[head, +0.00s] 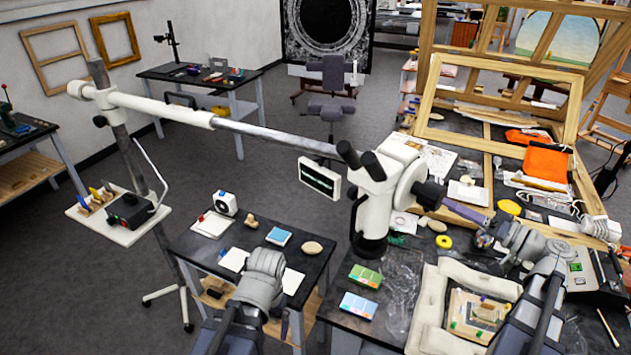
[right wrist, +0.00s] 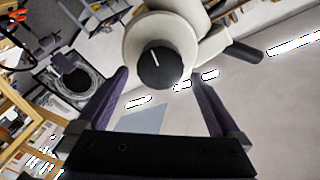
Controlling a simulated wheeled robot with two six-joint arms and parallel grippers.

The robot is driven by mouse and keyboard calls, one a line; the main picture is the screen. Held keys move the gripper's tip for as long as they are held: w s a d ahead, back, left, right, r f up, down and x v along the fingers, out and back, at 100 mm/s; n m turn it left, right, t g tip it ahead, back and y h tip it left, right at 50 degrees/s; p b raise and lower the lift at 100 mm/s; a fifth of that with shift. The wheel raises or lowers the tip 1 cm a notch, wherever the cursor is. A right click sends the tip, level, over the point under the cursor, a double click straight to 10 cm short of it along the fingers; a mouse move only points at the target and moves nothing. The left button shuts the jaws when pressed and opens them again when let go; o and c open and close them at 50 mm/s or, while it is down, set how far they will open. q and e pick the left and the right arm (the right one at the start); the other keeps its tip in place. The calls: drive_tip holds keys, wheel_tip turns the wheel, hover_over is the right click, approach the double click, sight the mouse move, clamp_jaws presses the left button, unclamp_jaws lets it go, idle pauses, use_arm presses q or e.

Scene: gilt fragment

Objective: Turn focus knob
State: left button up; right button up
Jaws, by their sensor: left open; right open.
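The black focus knob (head: 430,194) sticks out from the right side of the white microscope head (head: 402,165). In the right wrist view the knob (right wrist: 163,65) faces me, with a white line on its face. My right gripper (head: 462,210) is open, and in its wrist view the two purple fingers (right wrist: 158,76) stand apart on either side below the knob; I see no contact. My left gripper (head: 284,322) is low at the left, mostly hidden by its own arm, with a purple finger just showing, away from the microscope.
The microscope hangs on a long boom (head: 250,130) over the dark worktable (head: 335,315). A padded cream cradle (head: 425,315) holds a gilt fragment (head: 477,312). Green and blue boxes (head: 366,276) lie beside it. A wooden easel frame (head: 500,75) stands behind, right.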

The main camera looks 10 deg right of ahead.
sight(441, 199)
drive_tip(key=n, duration=0.3)
drive_tip(key=shift+s+d+r, duration=0.15)
drive_tip(key=shift+s+d, duration=0.1)
drive_tip(key=shift+s, duration=0.05)
drive_tip(key=n, duration=0.4)
drive_tip(key=shift+s+d+r+p, duration=0.1)
drive_tip(key=shift+s+d+p, duration=0.1)
drive_tip(key=shift+s+p, duration=0.1)
drive_tip(key=shift+x, duration=3.9)
drive_tip(key=shift+w, duration=0.1)
drive_tip(key=c, duration=1.2)
drive_tip(key=shift+o, duration=0.2)
drive_tip(key=shift+m, duration=1.4)
drive_tip(key=o, duration=1.2)
drive_tip(key=shift+c, duration=0.2)
